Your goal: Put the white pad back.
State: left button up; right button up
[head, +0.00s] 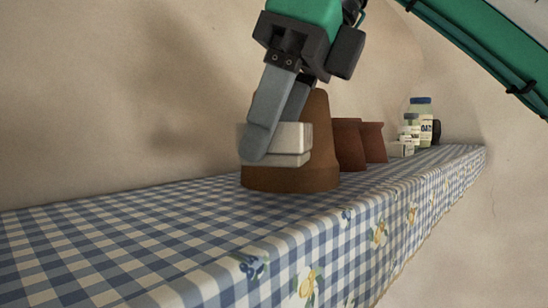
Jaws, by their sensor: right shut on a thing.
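The white pad (291,137) is a pale, thick block. My right gripper (270,138) reaches down from above and is shut on it, with one grey finger across its left part. The pad is in front of a large upturned brown pot (318,125) that stands on a shelf. The pad covers part of the pot's side, and I cannot tell whether the two touch. My left gripper is not in view.
The shelf (150,225) has a blue and white checked cloth. Two smaller terracotta pots (348,145) (374,142) stand behind the large pot. Several jars (421,118) stand at the far end. The near left of the shelf is clear, with a wall (110,90) behind.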

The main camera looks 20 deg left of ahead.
aim_at(273, 166)
notch_tip(273, 166, down, 3)
jog(key=shift+f+p, duration=0.15)
jog(key=shift+p, duration=0.35)
jog(key=shift+f, duration=0.2)
jog(key=shift+a+f, duration=0.1)
jog(key=shift+f, duration=0.1)
jog(key=o, duration=0.7)
jog(key=shift+r, duration=0.1)
